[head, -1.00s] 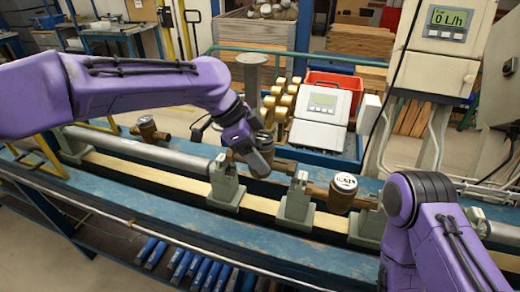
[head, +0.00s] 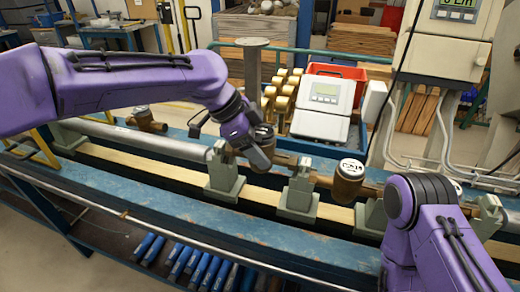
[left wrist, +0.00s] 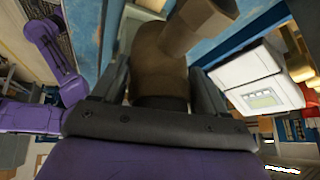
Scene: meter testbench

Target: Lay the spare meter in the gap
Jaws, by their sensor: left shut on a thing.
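My left gripper (head: 258,150) is shut on a brown meter (head: 264,132), the spare one by its place in the gripper. In the left wrist view the meter's brown body (left wrist: 160,62) sits between the fingers, with a stub sticking out at upper right. In the head view the meter appears over the gap between the left grey clamp stand (head: 224,178) and the middle clamp stand (head: 299,192). Its stub points toward the middle stand. The gripper partly hides the meter, and I cannot tell whether it touches the bench or stands. My right gripper is out of view.
Another brown meter (head: 349,178) sits in the line right of the middle stand. A further brown meter or fitting (head: 146,119) lies behind the grey pipe (head: 150,143) at left. A white display box (head: 323,105) and brass fittings (head: 281,95) stand behind the bench (head: 130,185).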

